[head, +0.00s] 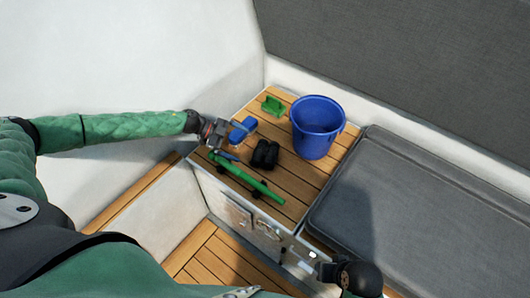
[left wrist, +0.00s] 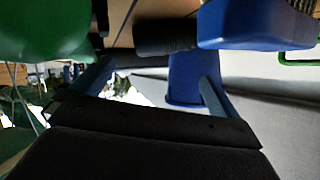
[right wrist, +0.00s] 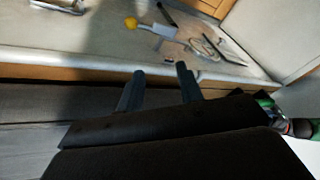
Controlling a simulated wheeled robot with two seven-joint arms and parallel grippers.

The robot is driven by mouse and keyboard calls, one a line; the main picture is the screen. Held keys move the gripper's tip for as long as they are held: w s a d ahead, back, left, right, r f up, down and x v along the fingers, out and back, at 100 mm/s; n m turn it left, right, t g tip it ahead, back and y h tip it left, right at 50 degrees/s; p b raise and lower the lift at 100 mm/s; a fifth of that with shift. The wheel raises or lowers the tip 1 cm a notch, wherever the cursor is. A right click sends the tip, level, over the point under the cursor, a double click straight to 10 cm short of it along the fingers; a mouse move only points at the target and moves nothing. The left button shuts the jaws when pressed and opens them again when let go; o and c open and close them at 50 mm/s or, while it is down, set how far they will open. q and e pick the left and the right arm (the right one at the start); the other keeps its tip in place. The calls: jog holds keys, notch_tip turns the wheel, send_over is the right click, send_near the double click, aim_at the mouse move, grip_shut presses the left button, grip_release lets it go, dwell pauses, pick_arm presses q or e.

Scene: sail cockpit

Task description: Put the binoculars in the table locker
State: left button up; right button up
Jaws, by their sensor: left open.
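The black binoculars (head: 265,154) stand on the slatted wooden table top, between the blue bucket and a green rod. In the left wrist view a dark shape that looks like the binoculars (left wrist: 165,36) shows near the top edge. The table locker (head: 240,212) is the pale cabinet under this top, with metal fittings on its front; I cannot tell whether it is open. My left gripper (head: 222,136) is open and empty at the table's left edge, beside a blue block and left of the binoculars. My right gripper (head: 318,262) is low near the cabinet's right end; its fingers (right wrist: 160,85) are apart and empty.
The blue bucket (head: 318,128) stands right of the binoculars. A blue block (head: 241,130), a green object (head: 272,106) and a long green rod (head: 245,178) also lie on the table. A grey cushion (head: 415,205) fills the right side. Wooden floor (head: 220,262) is below.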

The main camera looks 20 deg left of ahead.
aim_at(258, 152)
pick_arm(q)
jog(key=x, duration=0.4)
jog(key=shift+a, duration=0.1)
jog(key=shift+p+x, duration=0.95)
jog(key=shift+x, duration=1.4)
jog(key=shift+f, duration=0.3)
jog(key=c, duration=0.9)
jog(key=shift+r, duration=0.1)
jog(key=c, duration=0.5)
jog(key=shift+c, duration=0.2)
pick_arm(e)
jog(key=shift+g+h, duration=0.4)
jog(key=shift+h, duration=0.1)
jog(key=d+r, duration=0.1)
jog(key=s+d+r, duration=0.1)
jog(key=r, duration=0.1)
jog(key=shift+d, duration=0.4)
